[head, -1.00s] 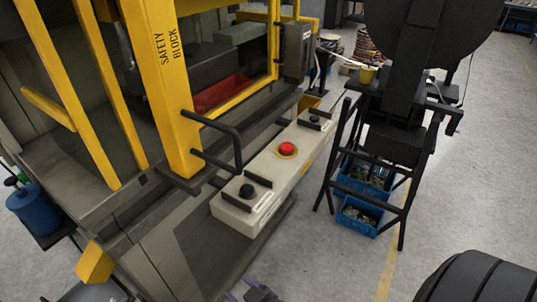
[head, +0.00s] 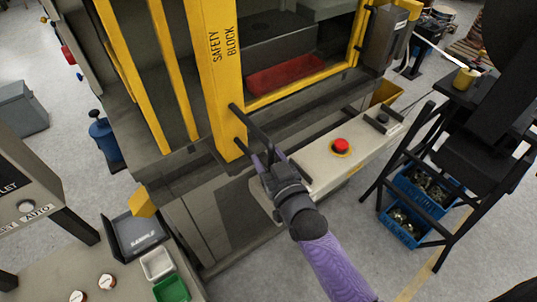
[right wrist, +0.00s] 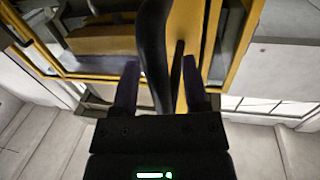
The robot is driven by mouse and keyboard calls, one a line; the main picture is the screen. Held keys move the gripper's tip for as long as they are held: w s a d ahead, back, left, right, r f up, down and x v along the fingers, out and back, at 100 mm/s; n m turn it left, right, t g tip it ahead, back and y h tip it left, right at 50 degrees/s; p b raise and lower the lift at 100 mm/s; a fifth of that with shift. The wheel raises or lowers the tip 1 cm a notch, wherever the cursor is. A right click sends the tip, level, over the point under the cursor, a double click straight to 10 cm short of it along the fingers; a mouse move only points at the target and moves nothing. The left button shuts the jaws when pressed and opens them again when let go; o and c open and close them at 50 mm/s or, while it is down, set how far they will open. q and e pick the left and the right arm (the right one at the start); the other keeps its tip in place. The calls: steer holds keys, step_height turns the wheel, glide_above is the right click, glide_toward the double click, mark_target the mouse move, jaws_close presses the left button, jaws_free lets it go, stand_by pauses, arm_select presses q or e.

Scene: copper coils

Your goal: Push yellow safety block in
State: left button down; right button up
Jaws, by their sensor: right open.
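The yellow safety block (head: 217,70) is an upright post lettered "SAFETY BLOCK" at the front of the press. A black handle (head: 251,130) sticks out from its lower part. My right gripper (head: 268,159), with purple fingers, is at the handle's outer end. In the right wrist view, the handle (right wrist: 153,45) passes between the fingers of the open gripper (right wrist: 160,78), with the yellow block (right wrist: 180,45) behind it. I cannot tell whether a finger touches the handle. My left gripper is out of view.
A pale control panel with a red button (head: 341,146) lies right of my gripper. A black stand (head: 455,150) with blue crates (head: 432,190) is further right. A green tray (head: 172,289) is at lower left. A red bin (head: 286,74) sits inside the press.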

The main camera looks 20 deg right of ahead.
steer(key=shift+w+a, duration=0.15)
steer(key=shift+w, duration=0.1)
jaws_close()
stand_by(1.3)
